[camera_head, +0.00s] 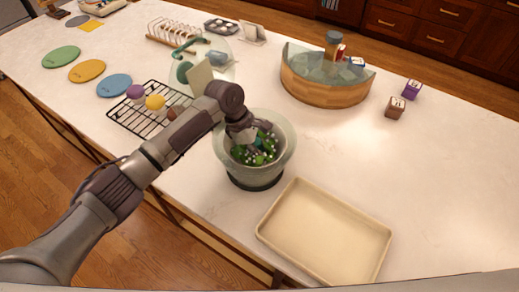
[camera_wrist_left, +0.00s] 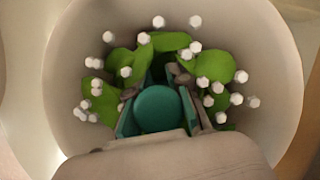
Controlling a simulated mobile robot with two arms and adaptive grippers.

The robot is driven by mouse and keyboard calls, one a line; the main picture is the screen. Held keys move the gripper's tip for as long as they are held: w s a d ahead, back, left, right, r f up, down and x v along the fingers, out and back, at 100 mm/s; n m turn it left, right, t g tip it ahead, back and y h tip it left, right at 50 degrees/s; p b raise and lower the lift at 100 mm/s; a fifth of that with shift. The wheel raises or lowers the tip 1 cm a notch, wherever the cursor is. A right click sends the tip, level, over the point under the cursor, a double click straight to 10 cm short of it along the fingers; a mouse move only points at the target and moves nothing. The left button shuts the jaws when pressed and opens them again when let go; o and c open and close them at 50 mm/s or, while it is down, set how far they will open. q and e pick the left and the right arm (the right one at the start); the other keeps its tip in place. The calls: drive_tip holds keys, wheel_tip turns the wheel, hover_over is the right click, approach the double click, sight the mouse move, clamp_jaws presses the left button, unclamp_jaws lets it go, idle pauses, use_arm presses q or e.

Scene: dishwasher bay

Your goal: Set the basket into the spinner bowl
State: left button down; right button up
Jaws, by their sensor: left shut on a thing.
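The spinner bowl (camera_head: 284,150) is pale grey-green with a dark base and stands upright on the counter; its wide rim (camera_wrist_left: 65,85) also shows in the left wrist view. The basket shows as a ring of white post ends (camera_wrist_left: 194,47) around green leaves (camera_wrist_left: 215,65), inside the bowl's rim. A teal round knob (camera_wrist_left: 158,108) is at its middle. My left gripper (camera_head: 247,137) reaches down into the bowl and is shut on the basket at the knob; its fingers (camera_wrist_left: 160,98) lie on both sides. The basket's underside is hidden, so I cannot tell whether it rests on the bowl's floor.
A beige tray (camera_head: 325,232) lies in front of the bowl to the right. A black wire rack (camera_head: 125,118) with colored balls is at left. A clear lid-like disc (camera_head: 222,76) is behind my arm. A curved wooden stand (camera_head: 325,93) is behind right.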

sight(259, 142)
use_arm(q)
drive_tip(key=shift+f, duration=0.85)
idle(0.6)
drive_tip(key=c, duration=1)
unclamp_jaws()
drive_tip(key=o, duration=0.5)
drive_tip(key=shift+r+p, duration=3)
drive_tip(key=shift+p, duration=0.5)
